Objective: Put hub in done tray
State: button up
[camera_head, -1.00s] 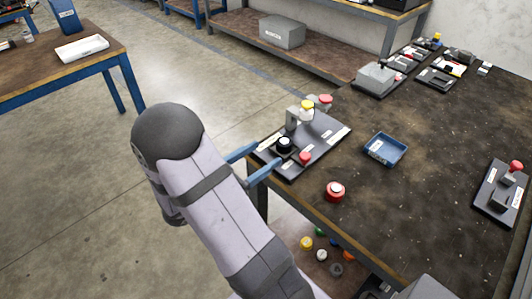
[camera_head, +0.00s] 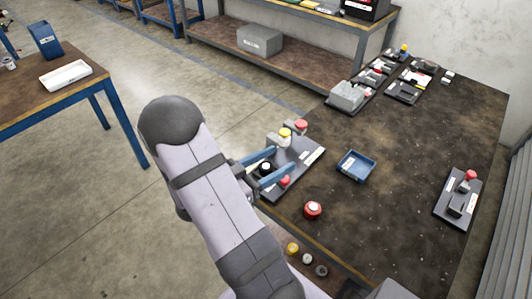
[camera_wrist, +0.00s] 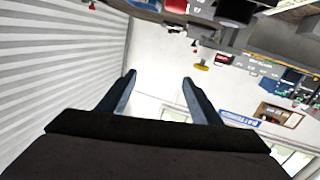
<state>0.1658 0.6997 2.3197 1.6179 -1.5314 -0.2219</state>
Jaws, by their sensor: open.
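A small blue tray (camera_head: 357,166) with a white label lies on the dark workbench, right of my gripper; it looks empty. I cannot read its label. A black round part with a white top (camera_head: 265,167) sits on a dark fixture plate (camera_head: 302,170) at the bench's left edge. A red round part with a pale top (camera_head: 312,210) stands on the bench, in front of the plate. I cannot tell for sure which part is the hub. My gripper (camera_head: 285,159) is open, its blue fingers over the plate. In the wrist view its fingers (camera_wrist: 160,77) are apart with nothing between them.
Yellow (camera_head: 285,134) and red (camera_head: 301,125) knobs rise at the plate's back. Another fixture (camera_head: 458,198) with a red knob stands at the right.

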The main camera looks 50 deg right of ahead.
jog(key=s+d+r+n+p, duration=0.2)
jog(key=s+d+r+p, duration=0.1)
jog(key=r+p, duration=0.35)
jog(key=n+t+y+p, duration=0.3)
jog(key=n+t+y, duration=0.25)
jog(key=t, duration=0.25)
send_near(261, 173)
jog(key=shift+m+y, duration=0.35)
jog(key=shift+y, duration=0.1)
jog(key=d, duration=0.1)
jog(key=d+r, duration=0.2)
jog(key=d, duration=0.1)
jog(key=shift+s, duration=0.15)
jog(key=shift+a+f+m, duration=0.2)
jog(key=shift+f+m, duration=0.1)
jog(key=shift+m, duration=0.2)
jog(key=shift+d+f, duration=0.1)
jog(key=shift+b+x, duration=0.95)
